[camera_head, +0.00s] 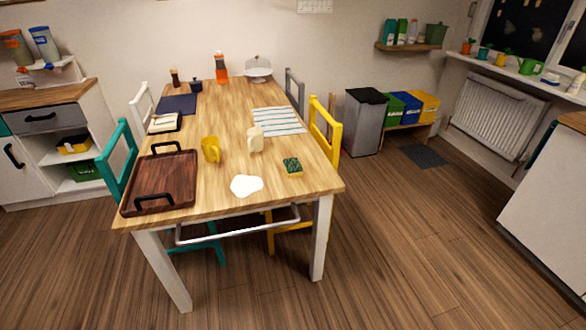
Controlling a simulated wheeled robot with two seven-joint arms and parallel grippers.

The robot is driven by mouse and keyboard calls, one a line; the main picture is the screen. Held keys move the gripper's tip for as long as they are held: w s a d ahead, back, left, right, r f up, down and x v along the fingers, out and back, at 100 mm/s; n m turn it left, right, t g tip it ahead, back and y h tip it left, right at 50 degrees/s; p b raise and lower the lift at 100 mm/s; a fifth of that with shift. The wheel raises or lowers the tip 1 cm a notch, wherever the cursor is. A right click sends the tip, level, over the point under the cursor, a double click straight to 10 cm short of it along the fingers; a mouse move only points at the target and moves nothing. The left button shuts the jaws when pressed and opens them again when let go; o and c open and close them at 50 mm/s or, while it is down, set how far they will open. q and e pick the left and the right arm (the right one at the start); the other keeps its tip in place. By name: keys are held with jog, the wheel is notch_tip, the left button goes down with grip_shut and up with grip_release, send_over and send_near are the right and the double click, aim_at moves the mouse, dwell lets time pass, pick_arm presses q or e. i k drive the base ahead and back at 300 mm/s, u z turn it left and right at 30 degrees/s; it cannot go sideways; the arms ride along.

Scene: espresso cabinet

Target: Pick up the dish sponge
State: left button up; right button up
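The dish sponge (293,167) lies on the right front part of the wooden table (225,178). It has a dark green speckled top and a yellow edge. It lies flat, with bare wood around it. Neither of my grippers shows in the head view, so I cannot see whether they are open or shut.
A white spill-like patch (246,186) lies left of the sponge. A yellow mug (211,149), a cream mug (256,139) and a brown tray (161,181) are also on the table. A yellow chair (326,133) stands at the right side. The floor in front is clear.

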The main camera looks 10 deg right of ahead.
aim_at(293, 167)
jog(key=u, duration=0.05)
jog(key=k, duration=0.45)
jog(key=z, duration=0.3)
jog(key=i, duration=0.75)
jog(key=u, duration=0.6)
jog(key=i, duration=0.5)
jog(key=u, duration=0.4)
